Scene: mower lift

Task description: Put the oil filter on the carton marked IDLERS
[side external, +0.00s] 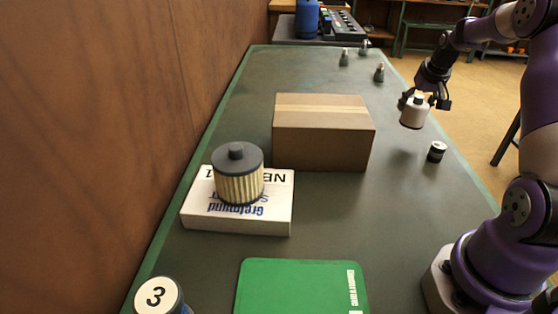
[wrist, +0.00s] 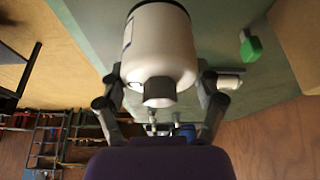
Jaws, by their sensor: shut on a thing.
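My gripper (side external: 420,98) is shut on a white canister (side external: 414,114) with a grey stub on top. It holds the canister above the right side of the table. In the wrist view the canister (wrist: 160,45) sits between the two fingers, its grey stub towards the camera. A pleated cream filter with a dark cap (side external: 239,178) stands on a white carton (side external: 210,220) at left, whose lettering is upside down. I cannot tell which of the two is the oil filter. A brown taped carton (side external: 320,145) stands mid-table; no IDLERS marking is readable on either carton.
A small black-and-white cylinder (side external: 436,151) stands below and right of the canister. Several small grey-topped items stand at the back. A wooden wall (side external: 110,110) borders the left.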

